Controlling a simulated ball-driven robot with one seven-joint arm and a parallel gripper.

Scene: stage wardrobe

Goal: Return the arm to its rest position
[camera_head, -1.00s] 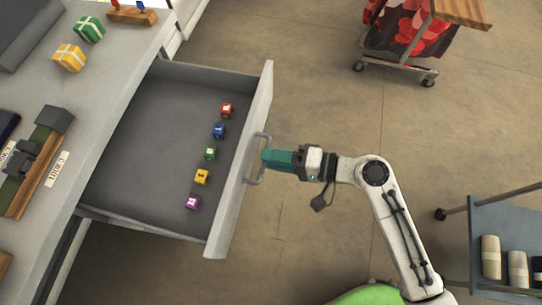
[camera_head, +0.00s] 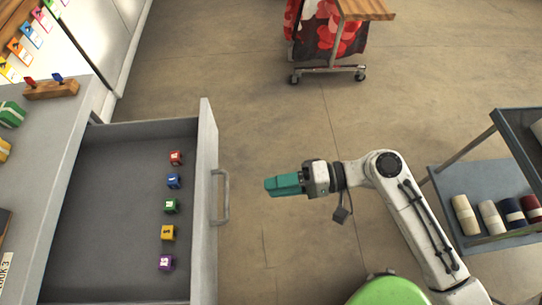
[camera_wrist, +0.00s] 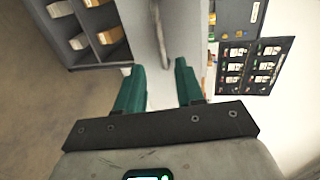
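My arm (camera_head: 415,220) reaches in from the lower right of the head view, bent at its joint. My gripper (camera_head: 268,187) points left above the floor, apart from the drawer handle (camera_head: 223,196), with a gap of bare floor between them. In the wrist view my gripper (camera_wrist: 157,72) has its two teal fingers spread, with nothing held between them. The drawer handle (camera_wrist: 158,30) shows beyond the fingertips there. The drawer (camera_head: 205,150) stands open.
Several small coloured cubes lie in a row in the drawer, such as the red cube (camera_head: 176,158). A cart with rolls (camera_head: 470,235) stands at the right. A rack with red patterned cloth (camera_head: 330,35) stands at the back. Floor between is clear.

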